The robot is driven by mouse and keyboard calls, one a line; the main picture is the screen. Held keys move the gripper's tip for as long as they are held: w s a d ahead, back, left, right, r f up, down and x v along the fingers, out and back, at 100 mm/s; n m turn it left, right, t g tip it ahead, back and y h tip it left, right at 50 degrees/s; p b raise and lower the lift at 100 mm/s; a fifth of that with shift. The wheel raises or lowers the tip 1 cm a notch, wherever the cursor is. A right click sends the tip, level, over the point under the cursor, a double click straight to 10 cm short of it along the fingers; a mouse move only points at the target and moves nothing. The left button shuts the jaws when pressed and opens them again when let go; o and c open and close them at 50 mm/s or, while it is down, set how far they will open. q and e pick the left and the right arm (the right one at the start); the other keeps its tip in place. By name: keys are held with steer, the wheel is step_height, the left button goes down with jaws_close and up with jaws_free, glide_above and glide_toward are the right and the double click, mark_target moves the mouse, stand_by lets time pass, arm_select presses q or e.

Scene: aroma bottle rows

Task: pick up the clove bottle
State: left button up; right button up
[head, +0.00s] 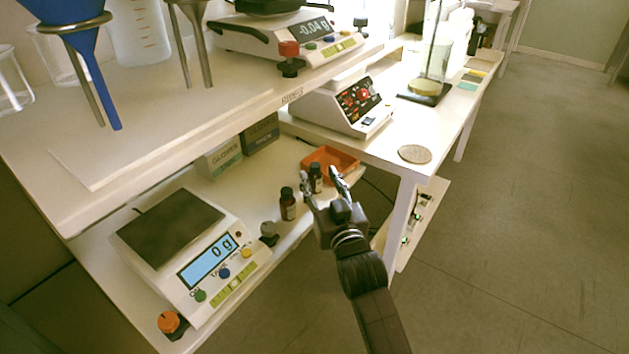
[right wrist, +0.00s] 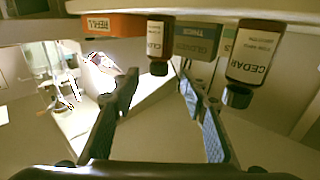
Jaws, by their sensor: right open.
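The clove bottle (head: 316,173) is small and dark with a dark cap and a pale label. It stands on the lower shelf beside the orange tray. In the right wrist view the clove bottle (right wrist: 156,42) appears upside down, its label reading CLOVE. My right gripper (head: 320,182) is open, and the bottle shows between its fingertips in both views. In the right wrist view the open fingers (right wrist: 158,80) look empty, the bottle just beyond them. A similar cedar bottle (head: 288,207) stands nearer, and also shows in the right wrist view (right wrist: 252,58). My left gripper is not in view.
The orange tray (head: 345,160) lies behind the clove bottle. Boxes (head: 222,157) stand at the shelf's back. A scale (head: 213,262) reading 0 g fills the shelf's near part. The upper shelf (head: 150,150) overhangs at the left. Open floor (head: 500,220) lies right.

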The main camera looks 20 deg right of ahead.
mark_target(316, 170)
steer(key=shift+w+d, duration=0.15)
steer(key=shift+w, duration=1.65)
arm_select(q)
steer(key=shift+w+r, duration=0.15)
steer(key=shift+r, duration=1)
arm_select(e)
jaws_close()
